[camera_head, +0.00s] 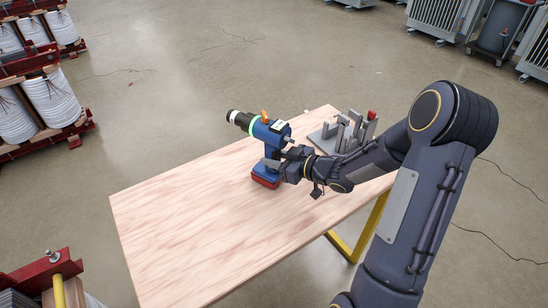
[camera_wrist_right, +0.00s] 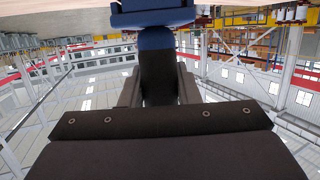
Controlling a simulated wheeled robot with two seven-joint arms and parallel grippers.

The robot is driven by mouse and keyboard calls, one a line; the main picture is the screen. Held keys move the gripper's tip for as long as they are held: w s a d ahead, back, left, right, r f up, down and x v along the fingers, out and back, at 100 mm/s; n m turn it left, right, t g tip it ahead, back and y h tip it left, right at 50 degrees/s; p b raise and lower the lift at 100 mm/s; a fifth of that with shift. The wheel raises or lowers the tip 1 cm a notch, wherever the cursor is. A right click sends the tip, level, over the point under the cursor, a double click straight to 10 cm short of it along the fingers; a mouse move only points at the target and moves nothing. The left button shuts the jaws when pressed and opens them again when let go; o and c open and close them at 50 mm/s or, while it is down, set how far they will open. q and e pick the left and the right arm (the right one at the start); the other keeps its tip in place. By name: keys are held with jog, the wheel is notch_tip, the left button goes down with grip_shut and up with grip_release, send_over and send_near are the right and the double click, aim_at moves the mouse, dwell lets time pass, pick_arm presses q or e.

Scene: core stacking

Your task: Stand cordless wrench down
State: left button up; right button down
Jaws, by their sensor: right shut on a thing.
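The cordless wrench (camera_head: 268,131) is blue with a black and green nose that points left, an orange part on top and a red-edged battery base (camera_head: 266,176). It is upright at the far part of the wooden table (camera_head: 190,225). I cannot tell whether its base touches the table. My right gripper (camera_head: 281,161) is shut on the wrench's handle, coming from the right. In the right wrist view the dark handle (camera_wrist_right: 157,75) sits between the fingers, with the blue body at the top edge. My left gripper is not in view.
A grey metal fixture with upright posts (camera_head: 345,132) and a small red part stands on the table's far right, behind my right arm. The near left of the table is bare.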

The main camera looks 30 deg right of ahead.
jog(key=shift+f, duration=0.2)
dwell(0.3)
jog(key=c, duration=1.2)
grip_release()
jog(key=shift+o, duration=0.9)
jog(key=shift+s+f, duration=0.1)
jog(key=shift+f, duration=0.05)
jog(key=v, duration=0.7)
jog(key=shift+s+d+r, duration=0.2)
jog(key=shift+s, duration=0.05)
